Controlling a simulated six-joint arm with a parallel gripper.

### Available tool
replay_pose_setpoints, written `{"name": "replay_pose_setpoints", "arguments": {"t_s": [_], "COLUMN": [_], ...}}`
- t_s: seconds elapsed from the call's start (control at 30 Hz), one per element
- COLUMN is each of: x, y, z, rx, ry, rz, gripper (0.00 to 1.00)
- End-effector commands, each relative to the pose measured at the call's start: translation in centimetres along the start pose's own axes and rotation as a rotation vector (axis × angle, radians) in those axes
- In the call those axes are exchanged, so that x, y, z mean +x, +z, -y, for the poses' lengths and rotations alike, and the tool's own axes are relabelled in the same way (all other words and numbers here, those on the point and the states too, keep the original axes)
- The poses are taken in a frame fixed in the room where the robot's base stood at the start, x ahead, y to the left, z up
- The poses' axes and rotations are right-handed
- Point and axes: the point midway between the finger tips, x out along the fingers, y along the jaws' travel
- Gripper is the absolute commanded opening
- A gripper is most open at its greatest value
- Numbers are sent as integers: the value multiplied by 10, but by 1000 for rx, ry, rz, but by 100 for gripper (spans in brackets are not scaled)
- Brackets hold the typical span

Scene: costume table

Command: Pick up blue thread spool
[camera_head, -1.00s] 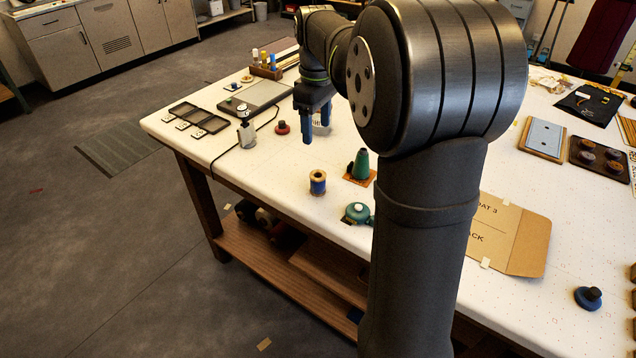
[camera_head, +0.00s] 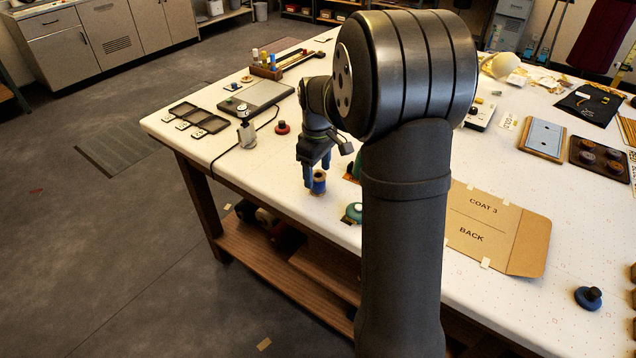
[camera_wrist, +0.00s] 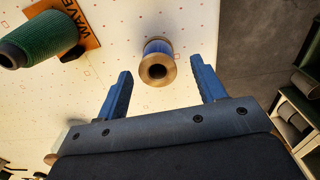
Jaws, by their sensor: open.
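The blue thread spool (camera_head: 319,184) stands upright near the table's front edge, with a tan rim around a dark centre hole. In the wrist view the spool (camera_wrist: 157,64) shows from above, a little beyond the fingertips and between their lines. My gripper (camera_head: 317,176) is open above and around the spool's near side in the head view. In the wrist view my gripper (camera_wrist: 158,78) has its two blue fingers wide apart, with nothing between them touching. The spool's lower part is partly hidden by its own rim.
A teal round object (camera_head: 353,212) lies to the right, partly behind my arm. The table edge is near.

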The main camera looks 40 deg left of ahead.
Motion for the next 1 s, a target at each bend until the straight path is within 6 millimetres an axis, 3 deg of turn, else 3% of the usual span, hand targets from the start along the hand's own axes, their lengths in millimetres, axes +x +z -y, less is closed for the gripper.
{"name": "replay_pose_setpoints", "arguments": {"t_s": [0.2, 0.53, 0.77, 1.0], "x": [33, 40, 39, 39], "y": [1, 0, 0, 0], "z": [-2, -3, -3, -3], "rx": [0, 0, 0, 0], "ry": [-2, 0, 0, 0], "rz": [2, 0, 0, 0], "gripper": [63, 63, 18, 15]}}
